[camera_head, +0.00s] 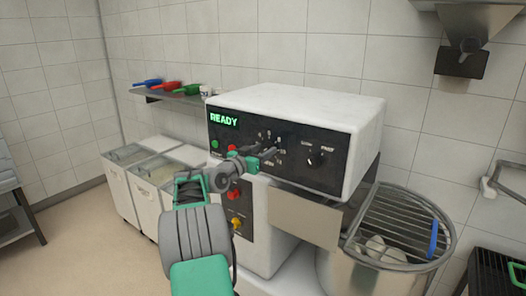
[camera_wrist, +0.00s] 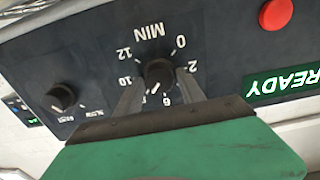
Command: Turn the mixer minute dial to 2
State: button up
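The mixer minute dial (camera_wrist: 158,73) is a round black knob on the mixer's dark panel, ringed by white numbers and the word MIN. The wrist view shows it upside down, with 0, 2, 10 and 12 readable. A pale mark shows on the knob's lower side, away from the 0; its exact setting is unclear. My gripper (camera_wrist: 160,80) has its two fingers spread, one on each side of the knob. Contact with the knob cannot be made out. In the head view my gripper (camera_head: 262,152) is at the panel and partly hides the dial.
The speed knob (camera_head: 316,158) sits right of the dial. A green READY display (camera_head: 224,120) is at the panel's upper left. Red (camera_head: 233,194) and yellow (camera_head: 237,223) knobs are below. The mixer bowl with its grid guard (camera_head: 400,220) stands at right.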

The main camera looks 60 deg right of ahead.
grip_shut()
jog(key=shift+n, duration=0.3)
